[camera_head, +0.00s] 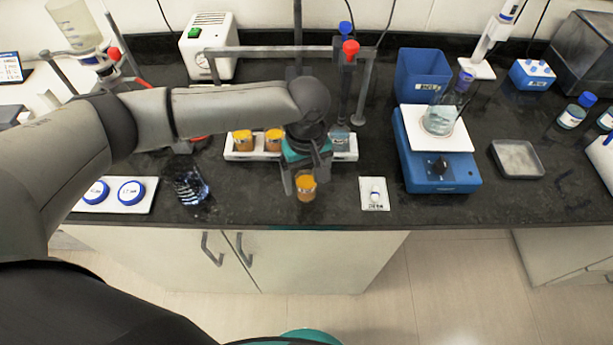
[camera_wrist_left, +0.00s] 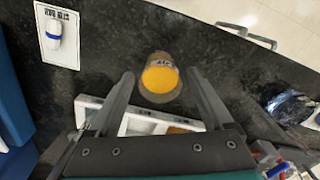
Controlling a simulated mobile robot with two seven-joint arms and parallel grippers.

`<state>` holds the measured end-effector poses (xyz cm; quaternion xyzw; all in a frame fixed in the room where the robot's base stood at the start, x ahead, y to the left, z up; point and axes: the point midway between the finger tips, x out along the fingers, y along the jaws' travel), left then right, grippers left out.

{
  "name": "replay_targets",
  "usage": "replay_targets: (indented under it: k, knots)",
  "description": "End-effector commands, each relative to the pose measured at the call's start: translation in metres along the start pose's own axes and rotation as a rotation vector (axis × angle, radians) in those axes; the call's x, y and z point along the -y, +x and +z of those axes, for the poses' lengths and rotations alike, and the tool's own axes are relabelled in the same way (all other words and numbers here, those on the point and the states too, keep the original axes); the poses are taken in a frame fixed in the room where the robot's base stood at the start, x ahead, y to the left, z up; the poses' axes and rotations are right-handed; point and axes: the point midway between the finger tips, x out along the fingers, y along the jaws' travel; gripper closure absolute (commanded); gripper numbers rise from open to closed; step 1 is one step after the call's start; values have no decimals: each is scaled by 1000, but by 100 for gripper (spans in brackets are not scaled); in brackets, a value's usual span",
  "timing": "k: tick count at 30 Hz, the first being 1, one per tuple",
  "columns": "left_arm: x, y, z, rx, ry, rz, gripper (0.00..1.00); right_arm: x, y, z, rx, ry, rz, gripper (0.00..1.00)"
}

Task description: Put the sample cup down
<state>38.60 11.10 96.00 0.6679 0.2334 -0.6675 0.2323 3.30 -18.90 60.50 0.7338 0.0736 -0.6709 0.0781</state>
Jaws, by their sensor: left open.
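The sample cup (camera_head: 306,187) has an orange lid and stands upright on the dark bench near its front edge. In the left wrist view the cup (camera_wrist_left: 160,76) shows just beyond and between my fingertips, with a gap on each side. My left gripper (camera_head: 306,172) is open, pointing down over the cup; it also shows in the left wrist view (camera_wrist_left: 160,78). A white rack (camera_head: 236,155) behind the gripper holds two more orange-lidded cups (camera_head: 243,140) and a clear one (camera_head: 340,138). My right gripper is not in view.
A white card with a small white-and-blue vial (camera_head: 375,193) lies right of the cup. A crumpled dark clear bag (camera_head: 190,187) lies to the left. A blue scale (camera_head: 436,170) with a flask stands further right. The bench's front edge is close to the cup.

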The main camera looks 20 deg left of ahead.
Motion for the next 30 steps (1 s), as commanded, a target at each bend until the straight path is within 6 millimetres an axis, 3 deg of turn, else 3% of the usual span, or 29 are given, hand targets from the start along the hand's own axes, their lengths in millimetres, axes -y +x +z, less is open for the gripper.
replay_targets:
  k: [4,7,21,30]
  knots:
    - [0,-3,-1,-2,0,1,16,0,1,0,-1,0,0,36]
    - [0,-15,0,0,-1,1,16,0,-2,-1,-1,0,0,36]
    - [-1,-109,-1,-1,-1,2,16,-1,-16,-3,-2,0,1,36]
    - [0,-124,0,1,-1,0,16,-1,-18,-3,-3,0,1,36]
